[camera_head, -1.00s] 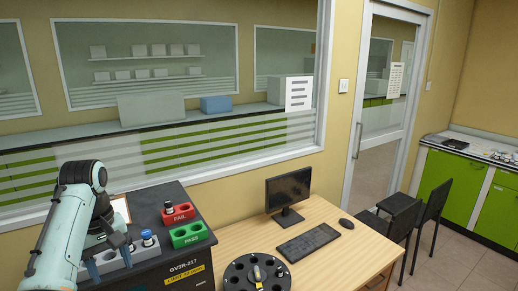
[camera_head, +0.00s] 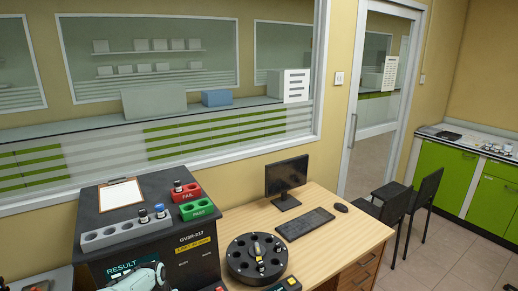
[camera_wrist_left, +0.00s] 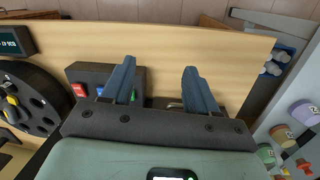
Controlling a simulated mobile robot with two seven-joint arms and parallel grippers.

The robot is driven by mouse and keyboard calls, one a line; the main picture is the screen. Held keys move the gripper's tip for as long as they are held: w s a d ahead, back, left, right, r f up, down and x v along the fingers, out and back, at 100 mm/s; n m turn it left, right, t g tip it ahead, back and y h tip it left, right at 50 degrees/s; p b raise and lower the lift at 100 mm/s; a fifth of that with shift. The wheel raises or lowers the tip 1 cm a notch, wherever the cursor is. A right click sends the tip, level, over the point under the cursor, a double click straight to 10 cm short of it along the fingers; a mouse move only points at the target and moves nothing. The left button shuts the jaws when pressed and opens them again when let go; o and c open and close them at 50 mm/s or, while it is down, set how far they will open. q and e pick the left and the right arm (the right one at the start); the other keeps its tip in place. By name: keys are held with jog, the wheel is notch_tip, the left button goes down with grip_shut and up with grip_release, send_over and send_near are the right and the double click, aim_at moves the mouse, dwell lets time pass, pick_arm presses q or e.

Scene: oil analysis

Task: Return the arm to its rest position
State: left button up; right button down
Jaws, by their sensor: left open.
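My left gripper (camera_wrist_left: 158,88) shows in the left wrist view with its two blue-grey fingers spread apart and nothing between them. Behind the fingers are a wooden surface and a dark button box with coloured buttons. In the head view only part of my pale left arm (camera_head: 143,277) shows, low at the bottom edge in front of the black analyser (camera_head: 200,262). The left fingers are out of that view. My right gripper is not seen in either view.
On the analyser are a grey rack (camera_head: 108,235) with vials, a clipboard (camera_head: 120,194), a red FAIL tray (camera_head: 187,193) holding a vial and a green PASS tray (camera_head: 198,210). A black carousel (camera_head: 256,258), monitor (camera_head: 287,178) and keyboard (camera_head: 305,223) stand on the wooden desk (camera_head: 335,246). Chairs stand at right.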

pick_arm(q)
jog(key=s+d+f+h, duration=0.1)
jog(key=s+d+f, duration=0.15)
jog(key=f, duration=0.35)
jog(key=s+d+f, duration=0.2)
jog(key=s+f, duration=0.2)
jog(key=f, duration=0.3)
jog(key=s+d+f, duration=0.3)
jog(key=s, duration=0.5)
jog(key=s+d+f+h, duration=0.1)
jog(key=s+d+f, duration=0.2)
jog(key=s, duration=0.5)
jog(key=s+d+f+m, duration=0.1)
jog(key=s+d+f, duration=0.2)
jog(key=s, duration=0.5)
jog(key=shift+f, duration=0.55)
jog(key=shift+d, duration=0.1)
